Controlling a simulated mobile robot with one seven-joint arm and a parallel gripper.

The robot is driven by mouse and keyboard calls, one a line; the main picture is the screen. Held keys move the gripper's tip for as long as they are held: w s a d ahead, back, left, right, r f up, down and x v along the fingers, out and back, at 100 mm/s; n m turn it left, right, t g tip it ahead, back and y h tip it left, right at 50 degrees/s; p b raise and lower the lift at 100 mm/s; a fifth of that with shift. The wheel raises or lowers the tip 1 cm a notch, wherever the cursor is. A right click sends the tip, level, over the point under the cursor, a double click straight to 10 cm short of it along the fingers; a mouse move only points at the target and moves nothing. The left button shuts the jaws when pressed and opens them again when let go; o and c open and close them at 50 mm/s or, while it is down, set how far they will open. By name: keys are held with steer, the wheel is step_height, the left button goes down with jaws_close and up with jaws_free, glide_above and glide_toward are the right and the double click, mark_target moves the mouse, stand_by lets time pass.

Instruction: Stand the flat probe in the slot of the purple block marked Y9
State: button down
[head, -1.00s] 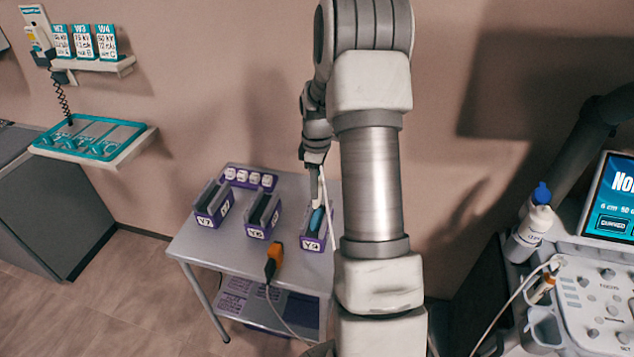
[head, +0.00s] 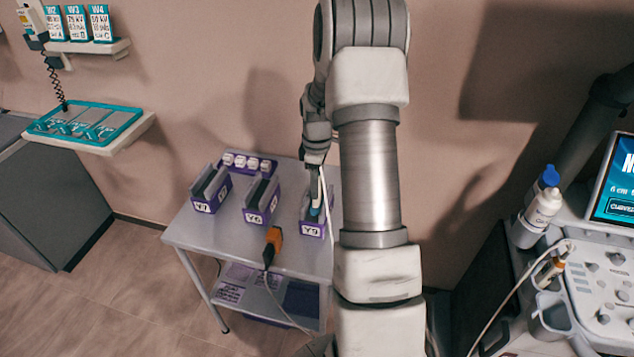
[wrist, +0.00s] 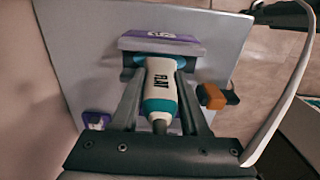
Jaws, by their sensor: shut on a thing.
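The flat probe (wrist: 160,82), white with teal bands and marked FLAT, is between the two fingers of my gripper (wrist: 160,85) in the wrist view. My gripper is shut on it. In the head view, my gripper (head: 316,190) is over the purple block Y9 (head: 313,229), at the right of the row of blocks. The probe's blue part (head: 315,211) shows at the block's top. In the wrist view, a purple block with a white label (wrist: 160,40) is beyond the probe's head. The slot is hidden, so I cannot tell how deep the probe is.
Purple blocks Y7 (head: 208,190) and Y6 (head: 260,202) stand to the left on the grey table (head: 190,232). A purple rack of white cubes (head: 248,163) is behind them. An orange connector (head: 274,240) with a cable lies at the front. A white cable (wrist: 290,95) curves beside my gripper.

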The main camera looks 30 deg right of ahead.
steer(key=shift+f, duration=0.35)
stand_by(0.7)
steer(key=shift+c, duration=1.7)
jaws_free()
step_height(320, 180, up, 18)
steer(key=shift+f+p, duration=0.25)
steer(key=shift+p, duration=0.45)
